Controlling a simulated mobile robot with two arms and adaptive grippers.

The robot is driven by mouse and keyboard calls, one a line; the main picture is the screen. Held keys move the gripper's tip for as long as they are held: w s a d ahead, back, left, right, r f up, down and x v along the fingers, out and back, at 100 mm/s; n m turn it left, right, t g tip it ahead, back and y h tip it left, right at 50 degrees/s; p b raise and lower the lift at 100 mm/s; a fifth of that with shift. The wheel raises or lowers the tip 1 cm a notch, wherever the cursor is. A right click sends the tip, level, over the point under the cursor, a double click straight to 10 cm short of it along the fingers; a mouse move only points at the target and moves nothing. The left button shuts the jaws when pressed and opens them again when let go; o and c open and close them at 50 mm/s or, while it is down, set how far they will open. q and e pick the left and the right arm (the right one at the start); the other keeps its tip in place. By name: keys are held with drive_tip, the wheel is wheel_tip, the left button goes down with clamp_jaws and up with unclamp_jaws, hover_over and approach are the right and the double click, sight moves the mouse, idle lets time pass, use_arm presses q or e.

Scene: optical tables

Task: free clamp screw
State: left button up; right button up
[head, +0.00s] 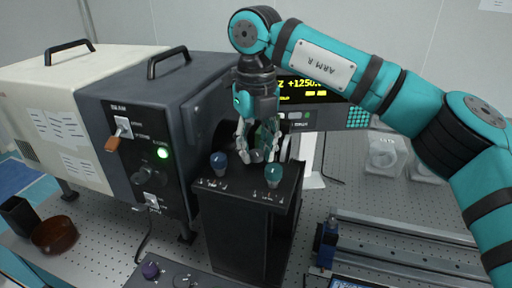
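My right gripper (264,152) points straight down over the top of a black box-shaped stand (240,225). Its fingers are spread about as wide as its palm. A small grey rounded piece (257,156), perhaps the clamp screw, shows low between the fingertips; I see no finger clearly pressing on it. A dark green piece (266,131) shows between the fingers, partly hidden by them. My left gripper is out of view.
A dark cabinet (125,95) with a lit green lamp stands close on the left. A display panel (305,88) is behind the gripper. A rail assembly (400,245) lies front right; clear containers (385,155) stand further back. A brown bowl (55,235) is far left.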

sight(256, 152)
drive_tip(key=o, duration=0.4)
drive_tip(key=shift+r, duration=0.1)
wheel_tip(256, 152, up, 12)
idle(0.4)
